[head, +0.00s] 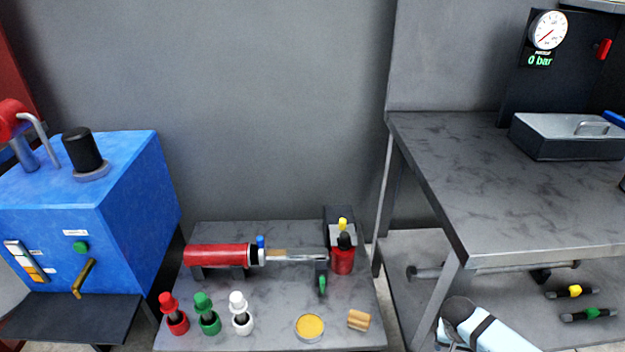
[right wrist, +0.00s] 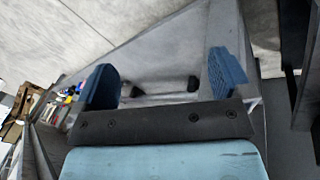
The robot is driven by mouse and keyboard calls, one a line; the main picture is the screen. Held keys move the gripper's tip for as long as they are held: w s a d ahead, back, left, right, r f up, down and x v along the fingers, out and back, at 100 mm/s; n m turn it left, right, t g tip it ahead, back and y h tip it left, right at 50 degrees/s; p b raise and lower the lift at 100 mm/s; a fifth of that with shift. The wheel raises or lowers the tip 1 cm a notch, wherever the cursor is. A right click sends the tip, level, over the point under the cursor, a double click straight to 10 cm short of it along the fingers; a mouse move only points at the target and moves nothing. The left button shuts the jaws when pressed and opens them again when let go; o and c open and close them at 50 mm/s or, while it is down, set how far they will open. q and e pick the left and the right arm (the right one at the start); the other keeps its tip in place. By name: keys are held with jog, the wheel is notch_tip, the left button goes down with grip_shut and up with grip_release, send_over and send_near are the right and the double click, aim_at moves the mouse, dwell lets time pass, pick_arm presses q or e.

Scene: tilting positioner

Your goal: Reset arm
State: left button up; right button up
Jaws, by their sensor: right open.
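My right gripper (right wrist: 165,82) is open in the right wrist view, with its two blue fingers wide apart and nothing between them. In the head view only a light-blue part of my right arm shows at the bottom right, in front of the metal table; its fingers are not seen there. My left gripper is not in view.
A grey metal table (head: 500,175) stands at right, with a grey box (head: 565,135) and a gauge (head: 548,30) above. A low bench (head: 275,335) holds a red cylinder (head: 217,254) and colored caps. A blue machine (head: 130,215) stands at left.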

jog(key=s+a+r+n+t+y, duration=0.1)
jog(key=s+a+n+t+y, duration=0.15)
jog(key=s+n, duration=0.2)
jog(key=s+a+n+t+y, duration=0.2)
jog(key=s+a+n+t, duration=0.15)
jog(key=s, duration=0.25)
jog(key=s+a+r+n+t+y, duration=0.4)
jog(key=s+r, duration=0.4)
jog(key=r, duration=0.4)
jog(key=w+a+r+m+t, duration=0.2)
jog(key=w+a+m, duration=0.15)
jog(key=a, duration=0.65)
pick_arm(q)
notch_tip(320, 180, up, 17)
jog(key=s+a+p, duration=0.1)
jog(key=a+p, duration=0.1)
jog(key=p, duration=2.5)
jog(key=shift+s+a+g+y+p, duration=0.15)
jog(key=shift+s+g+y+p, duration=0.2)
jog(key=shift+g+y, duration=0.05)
pick_arm(e)
notch_tip(320, 180, up, 17)
jog(key=s+d+h, duration=0.1)
jog(key=s+d, duration=0.1)
jog(key=shift+s+d+g+h, duration=0.3)
jog(key=shift+g+h, duration=0.05)
jog(key=shift+g, duration=0.05)
